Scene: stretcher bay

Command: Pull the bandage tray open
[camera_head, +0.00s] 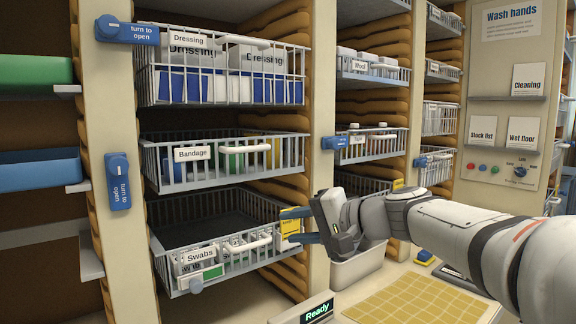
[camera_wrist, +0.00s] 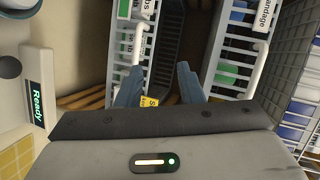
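The bandage tray (camera_head: 225,175) is a white wire basket with a "Bandage" label (camera_head: 192,154) and a white bar handle (camera_head: 246,150). Yellow, green and blue items show inside. In the wrist view its label and handle (camera_wrist: 259,68) are at the right. A blue "turn to open" latch (camera_head: 118,180) hangs upright on the post left of it. My gripper (camera_head: 288,226) is right of and below the bandage tray, near the swabs tray's right end. In the wrist view its fingers (camera_wrist: 159,70) are apart with nothing between them, clear of the bandage handle.
The swabs tray (camera_head: 215,262) stands below, the dressing tray (camera_head: 220,82) above. A horizontal blue latch (camera_head: 127,30) is at the upper left post. A yellow card (camera_head: 291,224) is beside my fingers. A pale bin (camera_head: 358,268) and the "Ready" display (camera_head: 318,311) are below the gripper.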

